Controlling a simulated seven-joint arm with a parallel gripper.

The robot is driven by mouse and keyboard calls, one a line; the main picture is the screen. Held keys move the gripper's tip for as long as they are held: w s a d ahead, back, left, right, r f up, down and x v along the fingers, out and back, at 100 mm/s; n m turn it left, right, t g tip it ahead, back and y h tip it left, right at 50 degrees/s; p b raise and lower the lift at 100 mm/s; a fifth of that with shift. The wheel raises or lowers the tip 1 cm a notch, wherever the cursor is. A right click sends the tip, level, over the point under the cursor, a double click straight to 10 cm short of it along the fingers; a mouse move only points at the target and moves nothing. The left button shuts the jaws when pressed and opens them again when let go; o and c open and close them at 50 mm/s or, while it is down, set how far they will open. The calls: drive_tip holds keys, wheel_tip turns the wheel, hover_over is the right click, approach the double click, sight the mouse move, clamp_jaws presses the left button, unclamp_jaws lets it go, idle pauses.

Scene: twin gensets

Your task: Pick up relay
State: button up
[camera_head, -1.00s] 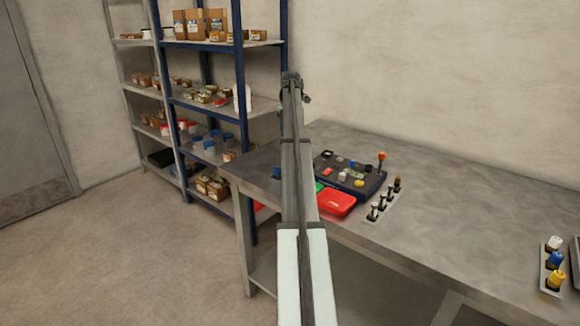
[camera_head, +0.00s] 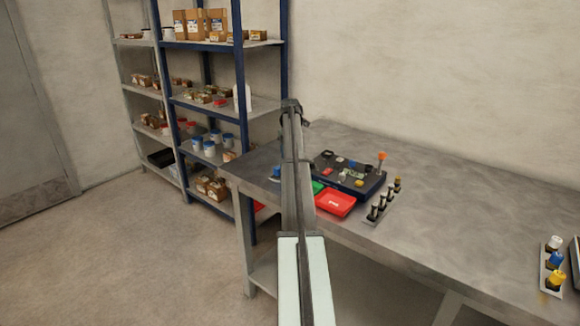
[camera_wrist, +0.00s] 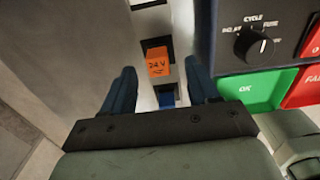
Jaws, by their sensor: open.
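An orange block marked "24 V" (camera_wrist: 158,62), which looks like the relay, sits in a dark slot of a pale strip in the wrist view. My gripper (camera_wrist: 160,70) is open, with one dark blue finger on each side of the block. The fingers look apart from it; how far above it they are, I cannot tell. A blue piece (camera_wrist: 167,97) shows in the strip just nearer than the block. In the head view my arm hides the relay and my gripper.
Close right of the fingers stands a dark panel with a CYCLE knob (camera_wrist: 254,46), a green tray (camera_wrist: 257,88) and a red tray (camera_wrist: 305,88). In the head view, a row of small posts (camera_head: 380,203) stands beside the panel.

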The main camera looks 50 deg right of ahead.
wheel_tip(320, 180, down, 4)
drive_tip(key=shift+w+r, duration=0.1)
drive_tip(key=shift+r, duration=0.1)
drive_tip(key=c, duration=1.1)
drive_tip(key=shift+r, duration=0.1)
drive_tip(key=r, duration=0.9)
drive_tip(key=shift+s+d+r, duration=0.25)
drive_tip(key=shift+d, duration=0.05)
drive_tip(key=shift+m, duration=0.5)
drive_tip(key=s+d, duration=0.3)
drive_tip(key=d, duration=0.1)
drive_tip(key=s+d+r, duration=0.1)
drive_tip(key=s+d, duration=0.2)
drive_tip(key=d, duration=0.1)
drive_tip(key=s+d, duration=0.3)
drive_tip(key=d, duration=0.1)
drive_tip(key=shift+s+d+r, duration=0.25)
drive_tip(key=shift+s+r, duration=0.1)
drive_tip(key=shift+r, duration=0.05)
drive_tip(key=shift+f+n, duration=0.15)
drive_tip(key=shift+n, duration=0.35)
